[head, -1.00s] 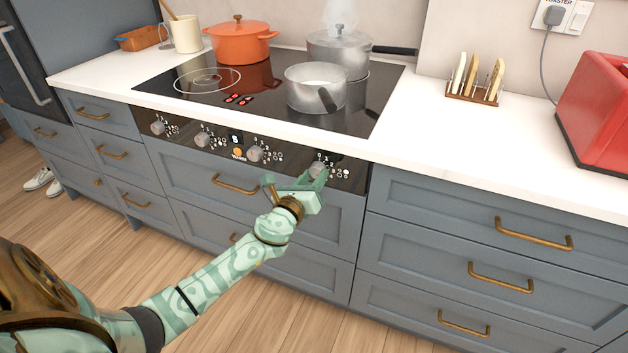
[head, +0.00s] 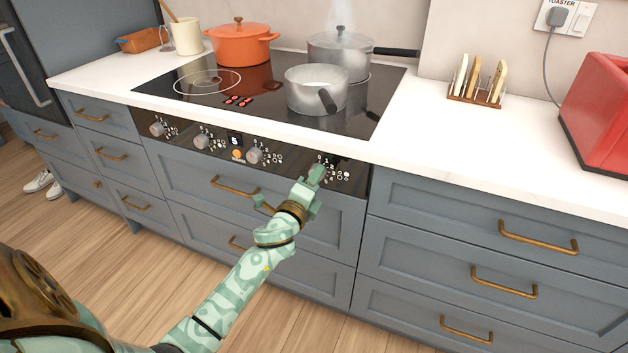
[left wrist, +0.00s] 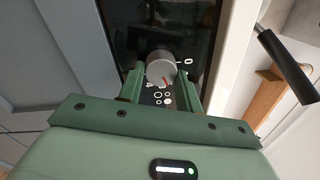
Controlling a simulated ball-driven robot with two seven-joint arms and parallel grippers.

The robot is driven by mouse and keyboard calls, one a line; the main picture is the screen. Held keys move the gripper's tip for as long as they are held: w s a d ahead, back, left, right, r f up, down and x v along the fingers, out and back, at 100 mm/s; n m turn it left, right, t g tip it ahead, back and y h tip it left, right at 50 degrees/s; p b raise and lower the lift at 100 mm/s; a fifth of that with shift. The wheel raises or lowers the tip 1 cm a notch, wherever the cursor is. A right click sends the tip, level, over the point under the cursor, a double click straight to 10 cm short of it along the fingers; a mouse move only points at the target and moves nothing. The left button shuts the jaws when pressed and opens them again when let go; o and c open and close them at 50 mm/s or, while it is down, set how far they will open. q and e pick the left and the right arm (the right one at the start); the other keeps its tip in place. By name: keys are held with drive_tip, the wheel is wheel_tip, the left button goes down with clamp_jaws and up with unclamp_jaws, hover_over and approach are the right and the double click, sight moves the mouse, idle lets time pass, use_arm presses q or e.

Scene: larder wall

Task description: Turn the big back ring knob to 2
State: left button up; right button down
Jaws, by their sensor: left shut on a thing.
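The knob in my left gripper (head: 316,176) is the rightmost one on the black control panel (head: 185,131). In the left wrist view it is a round silver knob (left wrist: 160,67) with a red mark on its rim. The mark points toward the printed digits' lower side, between the 0 and the 4, nearer the 4. My left gripper (left wrist: 157,78) is shut on this knob, one finger on each side. Ring symbols show beside it; some digits are hidden. In the head view the gripper mostly covers the knob. My right gripper is not in view.
Other knobs (head: 255,155) sit left on the panel. Above is the black hob (head: 265,112) with a steaming lidded pot (head: 340,58), an open pan (head: 316,90) and an orange pot (head: 240,45). Brass drawer handles (head: 235,187) stick out below the panel.

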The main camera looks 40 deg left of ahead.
use_arm(q)
drive_tip(key=shift+n, duration=0.7)
drive_tip(key=o, duration=1)
drive_tip(key=v, duration=1.6)
drive_tip(key=shift+s+p, duration=0.15)
drive_tip(key=shift+p, duration=0.15)
